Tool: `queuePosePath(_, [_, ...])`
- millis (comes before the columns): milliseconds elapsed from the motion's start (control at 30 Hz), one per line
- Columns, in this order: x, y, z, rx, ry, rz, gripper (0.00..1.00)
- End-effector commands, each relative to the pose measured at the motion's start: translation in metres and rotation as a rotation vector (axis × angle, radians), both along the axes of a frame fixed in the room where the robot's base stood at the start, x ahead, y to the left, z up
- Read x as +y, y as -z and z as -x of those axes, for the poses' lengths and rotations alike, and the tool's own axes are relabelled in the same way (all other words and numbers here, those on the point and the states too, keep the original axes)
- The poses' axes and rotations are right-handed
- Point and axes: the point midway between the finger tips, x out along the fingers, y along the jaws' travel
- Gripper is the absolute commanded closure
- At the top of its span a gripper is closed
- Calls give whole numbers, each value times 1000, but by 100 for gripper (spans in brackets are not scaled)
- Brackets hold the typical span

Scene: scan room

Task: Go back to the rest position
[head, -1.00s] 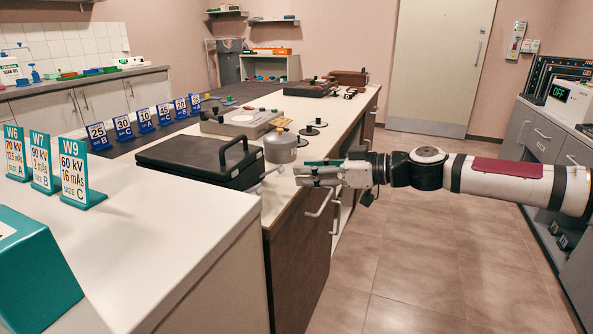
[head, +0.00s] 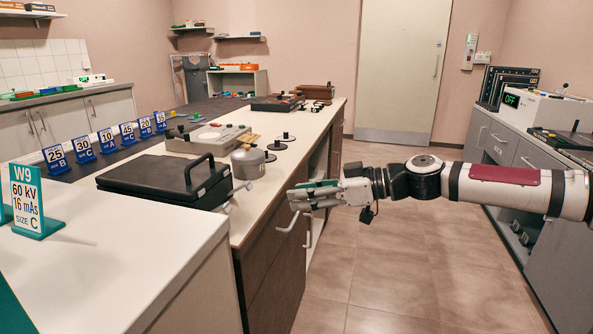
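My gripper (head: 294,198) is at the end of my arm, which reaches in from the right of the head view. It is in the air over the floor, just off the front edge of the long counter (head: 222,228). A teal piece shows along its fingers; I cannot tell whether it is held or part of the gripper. The finger gap is too small to make out.
A black case (head: 150,180) and a grey round pot (head: 248,162) stand on the counter near my gripper. Drawer handles (head: 289,222) stick out below it. The floor (head: 400,260) between is clear.

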Motion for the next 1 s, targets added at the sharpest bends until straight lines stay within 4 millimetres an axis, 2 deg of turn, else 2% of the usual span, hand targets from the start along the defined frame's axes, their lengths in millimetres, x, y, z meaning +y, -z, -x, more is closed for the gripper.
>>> queuePosePath(100, [29, 35, 28, 102, -76, 127, 60])
queuePosePath(233, [46, 80, 68, 250, -142, 305, 60])
queuePosePath(367, [43, 115, 105, 389, -162, 484, 60])
queuePosePath(500, [27, 137, 141, 524, -136, 671, 60])
queuePosePath(600, [10, 143, 163, 606, -87, 795, 60])
queuePosePath(733, [-16, 141, 189, 698, 8, 938, 60])
queuePosePath(867, [-41, 127, 213, 772, 137, 1052, 60])
queuePosePath(1000, [-65, 105, 239, 834, 300, 1133, 60])
